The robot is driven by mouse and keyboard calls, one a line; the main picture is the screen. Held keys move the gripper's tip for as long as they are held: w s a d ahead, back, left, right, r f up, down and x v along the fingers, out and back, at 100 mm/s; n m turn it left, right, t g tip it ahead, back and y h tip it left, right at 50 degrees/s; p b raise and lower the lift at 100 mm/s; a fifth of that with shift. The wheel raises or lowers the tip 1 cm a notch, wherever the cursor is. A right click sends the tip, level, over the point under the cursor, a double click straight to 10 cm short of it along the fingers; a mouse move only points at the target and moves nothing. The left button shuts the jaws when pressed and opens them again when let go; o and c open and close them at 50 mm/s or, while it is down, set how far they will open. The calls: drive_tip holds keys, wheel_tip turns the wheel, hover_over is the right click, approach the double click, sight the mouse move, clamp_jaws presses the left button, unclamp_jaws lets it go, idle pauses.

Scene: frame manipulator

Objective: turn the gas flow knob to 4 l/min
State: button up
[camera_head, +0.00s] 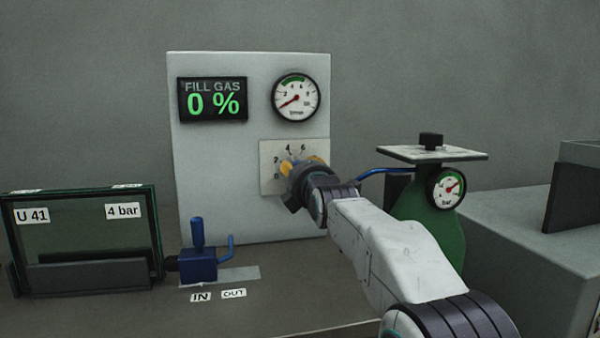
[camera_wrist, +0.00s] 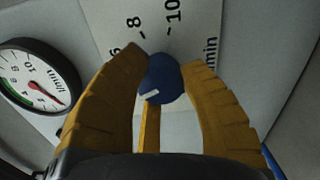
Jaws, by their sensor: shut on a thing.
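The blue gas flow knob (camera_wrist: 165,76) sits on a white scale plate (camera_head: 268,183) on the upright panel. In the wrist view the knob is between my two yellow fingers, with a short white mark on its lower-left side. My gripper (camera_wrist: 166,70) is shut on it; in the head view the gripper (camera_head: 303,166) covers the knob. The figures 2, 4 and 6 show around it in the head view, and 8 and 10 in the wrist view. The exact setting cannot be read. The round flow gauge (camera_head: 296,97) above has its red needle at the low, left end.
A display (camera_head: 213,100) reads FILL GAS 0 %. A blue valve (camera_head: 198,263) stands by the IN and OUT labels, beside a glass-fronted frame (camera_head: 85,235) marked U 41 and 4 bar. A green gas bottle (camera_head: 440,230) with a gauge stands close to the right of my arm.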

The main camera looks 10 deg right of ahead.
drive_tip(key=shift+a+r, duration=0.15)
drive_tip(key=o, duration=0.7)
drive_tip(key=shift+o, duration=0.8)
drive_tip(key=shift+a, duration=0.15)
drive_tip(key=o, duration=0.3)
drive_tip(key=shift+o, duration=0.2)
drive_tip(key=shift+d, duration=0.2)
drive_tip(key=s, duration=1.2)
